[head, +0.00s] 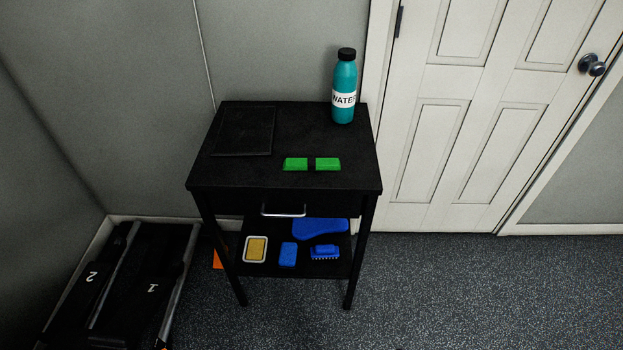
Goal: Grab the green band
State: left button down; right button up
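A green band (297,164) lies flat on the top of a small black table (300,184), near its front edge and right of the middle. It shows as two green pieces side by side with a dark stretch between them. Neither of my grippers shows in the head view, and nothing covers the band.
A teal water bottle (344,90) stands at the table's back right corner. A flat dark panel (244,131) lies at the left. The drawer handle (283,211) faces front. The lower shelf (268,268) holds a sponge, brush and other blue items. Black equipment (125,290) lies left; floor right is clear.

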aim_at(309, 165)
jog(key=u, duration=0.05)
jog(key=k, duration=0.25)
jog(key=z, duration=1.2)
jog(key=i, duration=1)
jog(key=u, duration=0.2)
